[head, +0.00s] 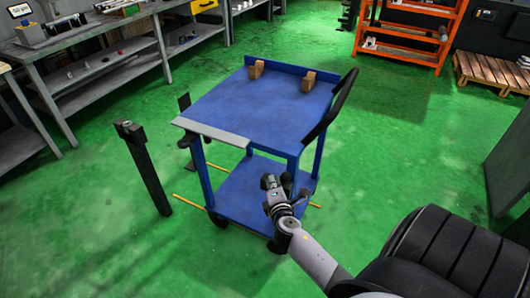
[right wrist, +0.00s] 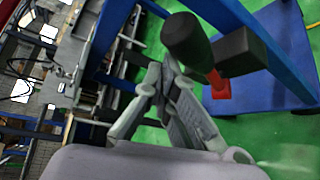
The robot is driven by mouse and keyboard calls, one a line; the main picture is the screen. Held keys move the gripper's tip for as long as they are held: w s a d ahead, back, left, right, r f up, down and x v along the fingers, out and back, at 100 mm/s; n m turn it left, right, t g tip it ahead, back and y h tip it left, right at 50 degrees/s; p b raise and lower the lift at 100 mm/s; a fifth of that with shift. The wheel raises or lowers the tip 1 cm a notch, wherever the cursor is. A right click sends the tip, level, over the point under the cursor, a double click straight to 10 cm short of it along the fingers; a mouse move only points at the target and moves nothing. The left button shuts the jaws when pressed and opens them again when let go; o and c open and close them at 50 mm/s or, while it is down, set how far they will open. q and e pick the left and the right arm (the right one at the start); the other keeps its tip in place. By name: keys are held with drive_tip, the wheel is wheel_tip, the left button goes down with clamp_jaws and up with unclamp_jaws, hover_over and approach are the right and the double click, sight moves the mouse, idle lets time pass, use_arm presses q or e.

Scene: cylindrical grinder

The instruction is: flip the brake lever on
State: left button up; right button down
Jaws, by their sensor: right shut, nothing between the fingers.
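A blue cart (head: 262,112) stands on the green floor in the middle of the head view. My right gripper (head: 272,183) is in front of the cart, by its near right leg and above the lower shelf in the picture. In the right wrist view the gripper (right wrist: 163,78) has its fingers together, with nothing between them. A small red part (right wrist: 217,84) shows just right of the fingers, apart from them in the picture; it may be the brake lever, but I cannot tell. Two dark blunt parts (right wrist: 188,42) lie beyond the fingertips. My left gripper is out of view.
Two brown blocks (head: 256,70) sit on the cart top. A black curved handle (head: 332,105) is on its right side. A black post (head: 149,175) stands left. A workbench (head: 95,48) and an orange rack (head: 410,32) are behind. Floor to the left front is free.

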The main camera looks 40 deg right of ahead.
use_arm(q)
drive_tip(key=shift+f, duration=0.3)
use_arm(e)
drive_tip(key=shift+s+d+f, duration=0.2)
drive_tip(key=shift+s+d, duration=0.05)
drive_tip(key=shift+s, duration=0.3)
drive_tip(key=shift+s+d+f, duration=0.2)
drive_tip(key=shift+s, duration=0.3)
drive_tip(key=shift+s+f, duration=0.1)
drive_tip(key=shift+f, duration=0.05)
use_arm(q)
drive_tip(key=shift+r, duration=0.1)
